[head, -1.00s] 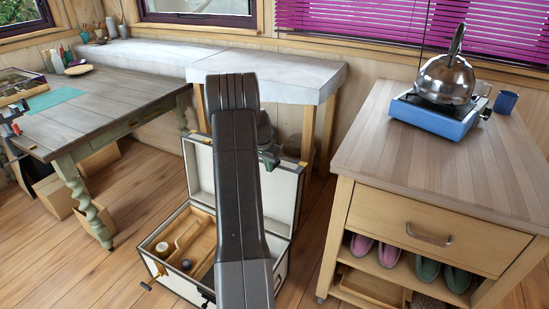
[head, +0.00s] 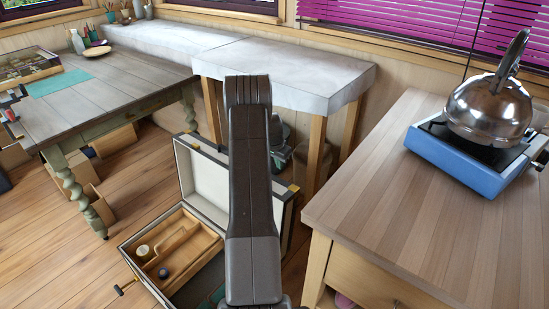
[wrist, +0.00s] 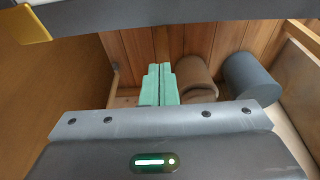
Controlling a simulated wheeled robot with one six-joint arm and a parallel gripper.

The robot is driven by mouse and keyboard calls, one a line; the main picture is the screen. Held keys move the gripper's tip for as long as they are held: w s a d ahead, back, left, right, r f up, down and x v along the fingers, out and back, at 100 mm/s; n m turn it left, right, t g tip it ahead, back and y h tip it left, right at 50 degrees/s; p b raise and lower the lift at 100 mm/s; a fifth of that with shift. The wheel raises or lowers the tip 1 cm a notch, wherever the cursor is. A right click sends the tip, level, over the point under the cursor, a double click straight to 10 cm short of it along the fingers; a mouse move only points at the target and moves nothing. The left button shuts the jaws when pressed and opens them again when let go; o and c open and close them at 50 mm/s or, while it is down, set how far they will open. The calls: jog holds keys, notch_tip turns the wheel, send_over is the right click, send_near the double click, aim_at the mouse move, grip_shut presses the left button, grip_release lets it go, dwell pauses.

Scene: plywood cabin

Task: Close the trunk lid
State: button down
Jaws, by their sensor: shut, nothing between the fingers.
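The trunk (head: 150,223) stands open on the floor, with a wooden tray and small round items inside. Its lid (head: 207,178) is raised about upright, pale inside with dark edges and brass corners. My arm hides part of the lid and box in the head view. My gripper (head: 282,160) is partly hidden by my arm and appears beyond the lid's upper edge, on its back side. In the wrist view, its green fingers (wrist: 159,84) are together with nothing between them. A dark edge with a brass corner (wrist: 31,24), apparently the lid's, crosses the top of that view, apart from the fingertips.
A grey-topped bench (head: 300,75) stands behind the trunk. A brown cylinder (wrist: 198,73) and a blue-grey cylinder (wrist: 250,79) stand near the gripper. A wooden cabinet (head: 390,190) with a stove and kettle is at right, a table (head: 100,98) at left.

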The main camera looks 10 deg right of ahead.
jog(key=s+a, duration=0.1)
jog(key=s+a+f, duration=0.1)
jog(key=shift+s+a+f+p, duration=0.1)
jog(key=shift+s+a+p, duration=0.2)
jog(key=shift+s+p, duration=0.1)
jog(key=shift+a, duration=0.1)
dwell(0.3)
